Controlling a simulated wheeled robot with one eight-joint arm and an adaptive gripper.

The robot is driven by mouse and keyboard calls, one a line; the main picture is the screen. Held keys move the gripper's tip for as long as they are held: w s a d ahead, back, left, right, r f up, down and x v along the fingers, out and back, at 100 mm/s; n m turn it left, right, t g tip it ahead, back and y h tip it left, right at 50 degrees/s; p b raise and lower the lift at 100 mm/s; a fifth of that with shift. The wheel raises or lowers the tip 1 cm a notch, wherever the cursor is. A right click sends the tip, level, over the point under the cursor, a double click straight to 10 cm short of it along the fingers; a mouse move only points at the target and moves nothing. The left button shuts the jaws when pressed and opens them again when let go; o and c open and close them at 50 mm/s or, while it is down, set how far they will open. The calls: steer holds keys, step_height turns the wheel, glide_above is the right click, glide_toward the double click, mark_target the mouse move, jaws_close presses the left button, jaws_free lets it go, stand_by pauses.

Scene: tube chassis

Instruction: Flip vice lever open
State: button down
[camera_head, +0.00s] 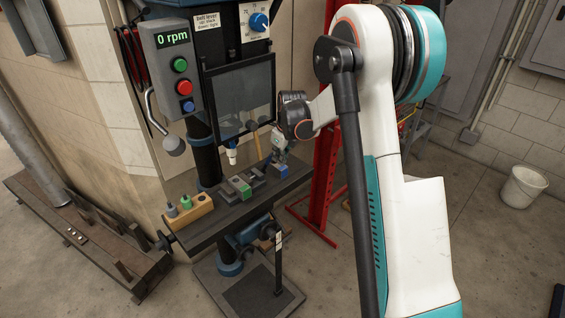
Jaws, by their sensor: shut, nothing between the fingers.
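My gripper (279,156) is at the right end of the vice, just above the blue block, pointing down. It is shut and empty. Whether it touches the vice is not clear.
The drill press has a control box (172,70) reading 0 rpm and a clear guard (241,98) left of my gripper. A wooden holder (189,215) with bits stands at the table's left. A red frame (324,165) stands behind. A white bucket (525,188) is far right.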

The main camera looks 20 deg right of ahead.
steer(key=shift+w+a+r, duration=0.2)
steer(key=shift+w+r, duration=0.25)
steer(key=shift+r, duration=0.1)
steer(key=shift+f, duration=0.1)
